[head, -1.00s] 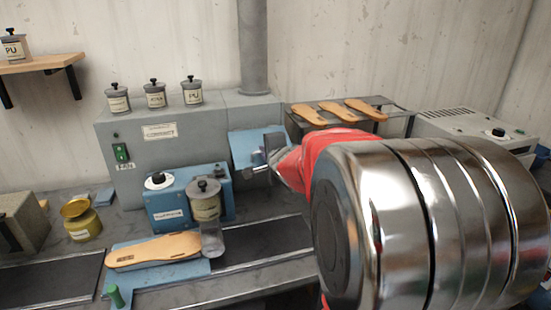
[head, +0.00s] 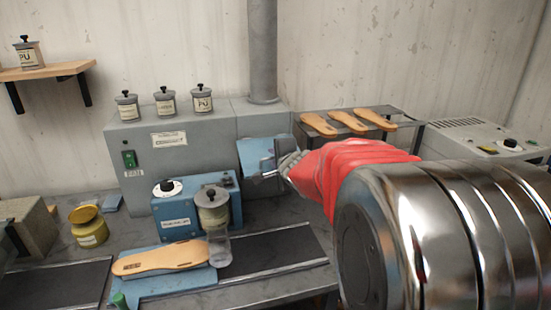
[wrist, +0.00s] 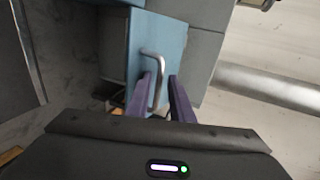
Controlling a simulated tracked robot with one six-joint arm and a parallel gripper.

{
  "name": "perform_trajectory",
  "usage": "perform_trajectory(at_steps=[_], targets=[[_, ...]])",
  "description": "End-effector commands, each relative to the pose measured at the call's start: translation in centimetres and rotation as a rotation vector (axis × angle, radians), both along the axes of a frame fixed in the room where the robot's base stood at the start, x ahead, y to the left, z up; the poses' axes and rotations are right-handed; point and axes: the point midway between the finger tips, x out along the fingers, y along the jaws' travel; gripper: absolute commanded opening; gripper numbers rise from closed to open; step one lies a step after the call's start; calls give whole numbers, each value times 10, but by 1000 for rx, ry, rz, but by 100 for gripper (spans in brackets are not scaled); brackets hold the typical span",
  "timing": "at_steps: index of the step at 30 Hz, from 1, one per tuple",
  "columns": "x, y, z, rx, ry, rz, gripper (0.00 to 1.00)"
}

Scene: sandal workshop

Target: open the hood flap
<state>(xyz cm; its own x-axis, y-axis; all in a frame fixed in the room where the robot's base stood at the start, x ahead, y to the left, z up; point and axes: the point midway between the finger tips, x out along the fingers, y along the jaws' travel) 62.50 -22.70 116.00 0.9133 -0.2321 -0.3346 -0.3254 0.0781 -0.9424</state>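The hood flap (head: 254,156) is a light blue panel on the front of the grey hood (head: 185,150). In the wrist view the flap (wrist: 167,38) fills the upper middle and carries a bent metal bar handle (wrist: 153,54). My gripper (head: 277,168) is at the flap's right side in the head view, partly covering it. In the wrist view my gripper (wrist: 160,82) has its two dark fingers apart, with the handle's lower length between them. Gaps show beside the bar, so the fingers do not look closed on it. The flap looks closed or nearly so; its edges are partly hidden.
A blue device (head: 190,207) with a lidded pot (head: 212,208) stands in front of the hood, left of my gripper. A sole (head: 160,258) lies on a blue mat. More soles rest on a rack (head: 408,124) behind my arm. A duct (head: 263,50) rises from the hood.

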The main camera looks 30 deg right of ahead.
Motion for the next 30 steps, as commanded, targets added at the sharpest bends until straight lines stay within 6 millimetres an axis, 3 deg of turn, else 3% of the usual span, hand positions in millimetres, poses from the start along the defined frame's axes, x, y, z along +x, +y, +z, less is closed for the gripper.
perform_trajectory(at_steps=[14,30], targets=[[-3,3,1,1,1,3,26],[-54,15,19,0,0,2,26]])
